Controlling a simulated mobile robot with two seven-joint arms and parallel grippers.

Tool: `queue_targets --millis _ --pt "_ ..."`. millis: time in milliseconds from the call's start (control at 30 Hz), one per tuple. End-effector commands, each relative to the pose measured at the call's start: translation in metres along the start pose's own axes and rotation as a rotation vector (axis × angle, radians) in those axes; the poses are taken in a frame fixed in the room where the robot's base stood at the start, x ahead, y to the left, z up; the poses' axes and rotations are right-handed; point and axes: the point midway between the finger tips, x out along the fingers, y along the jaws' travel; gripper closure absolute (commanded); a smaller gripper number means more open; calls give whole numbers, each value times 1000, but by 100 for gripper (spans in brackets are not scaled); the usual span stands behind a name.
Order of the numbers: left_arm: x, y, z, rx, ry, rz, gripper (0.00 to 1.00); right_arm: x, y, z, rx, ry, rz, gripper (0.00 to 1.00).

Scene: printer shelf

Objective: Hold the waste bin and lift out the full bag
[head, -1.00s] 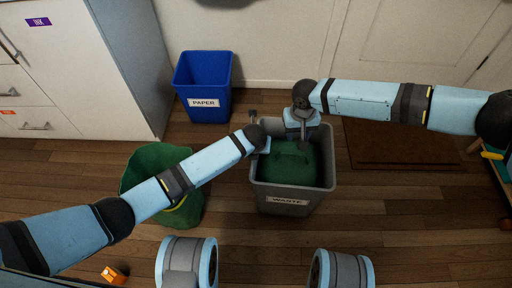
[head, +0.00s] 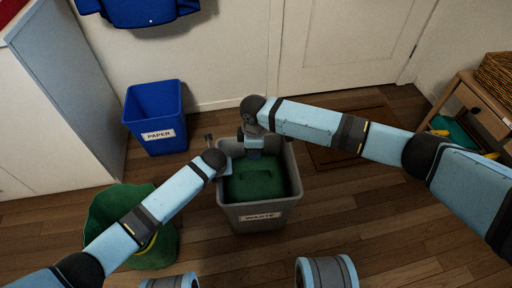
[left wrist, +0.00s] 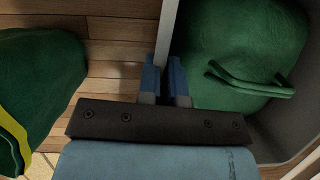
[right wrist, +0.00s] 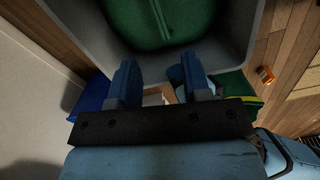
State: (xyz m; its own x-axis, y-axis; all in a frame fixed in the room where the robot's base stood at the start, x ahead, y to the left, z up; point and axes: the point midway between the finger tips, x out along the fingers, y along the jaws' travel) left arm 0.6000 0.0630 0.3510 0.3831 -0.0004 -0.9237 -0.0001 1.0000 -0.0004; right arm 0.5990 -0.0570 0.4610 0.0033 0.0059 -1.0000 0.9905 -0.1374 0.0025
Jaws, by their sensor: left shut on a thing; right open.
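The grey waste bin (head: 286,211) stands upright on the floor, with a "WASTE" label on its front. Inside it sits the full green bag (head: 262,187), with a raised loop handle (left wrist: 250,85) on its top in the left wrist view. My left gripper (left wrist: 167,78) is shut on the bin's rim, one finger each side of the wall. My right gripper (right wrist: 168,82) is open and empty, above the far part of the bin. The bag shows beyond its fingers in the right wrist view (right wrist: 160,20), apart from them. The bag's lower part is hidden in the bin.
A green sack-like container (head: 105,207) with a yellow band stands left of the bin. A blue "PAPER" bin (head: 155,115) stands behind left, by the wall. A small orange object (right wrist: 266,75) lies on the floor. A wooden stand (head: 470,100) is at the right.

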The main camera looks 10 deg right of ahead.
Motion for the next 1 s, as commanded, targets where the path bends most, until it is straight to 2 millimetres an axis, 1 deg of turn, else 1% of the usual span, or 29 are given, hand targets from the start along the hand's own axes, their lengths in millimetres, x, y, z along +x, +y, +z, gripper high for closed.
queue_targets --millis 100,233,367,467,600,800,900,1000 --pt "0 1 0 2 1 3 100 1 1 4 -89 -3 -3 56" --pt "0 1 0 2 1 3 100 4 1 6 -133 -6 -4 56" --pt "0 1 0 2 1 3 100 16 1 6 -139 -8 -5 56" --pt "0 1 0 2 1 3 100 32 1 6 -139 -8 -5 56" --pt "0 1 0 2 1 3 100 60 1 7 -137 -9 -5 56" --pt "0 1 0 2 1 3 100 95 1 7 -137 -8 -4 56" --pt "0 1 0 2 1 3 100 108 1 7 -137 -8 -4 56" --pt "0 1 0 2 1 3 100 116 2 6 -138 -7 -3 56"
